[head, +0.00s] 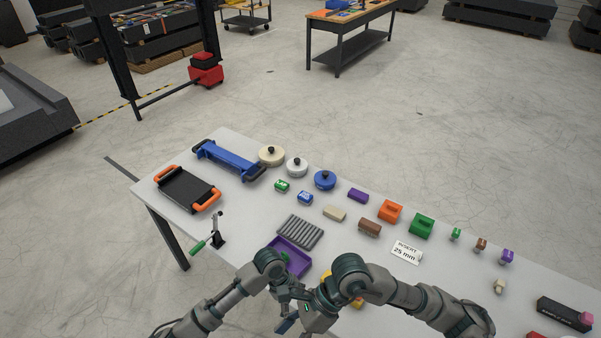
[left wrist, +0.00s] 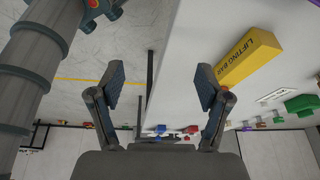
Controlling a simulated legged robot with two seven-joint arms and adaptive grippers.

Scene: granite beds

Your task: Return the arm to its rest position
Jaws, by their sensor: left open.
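My left arm (head: 225,300) comes in from the bottom left of the head view, bent at a raised elbow. My left gripper (head: 287,322) is low in that view, near the table's front edge, crowded by the other arm. In the left wrist view its two fingers with blue pads (left wrist: 162,88) stand wide apart, with nothing between them. My right arm (head: 390,290) comes in from the right and bends down beside the left one. I cannot make out its fingers. A yellow lifting bar (left wrist: 248,58) lies to the right of the left fingers in the wrist view.
The white table (head: 255,213) holds a purple tray (head: 290,255), a grey ribbed block (head: 300,232), a green-handled clamp (head: 216,238) and a black tray with orange handles (head: 187,189). Coloured blocks and round knobbed weights stand farther back. Open floor lies left of the table.

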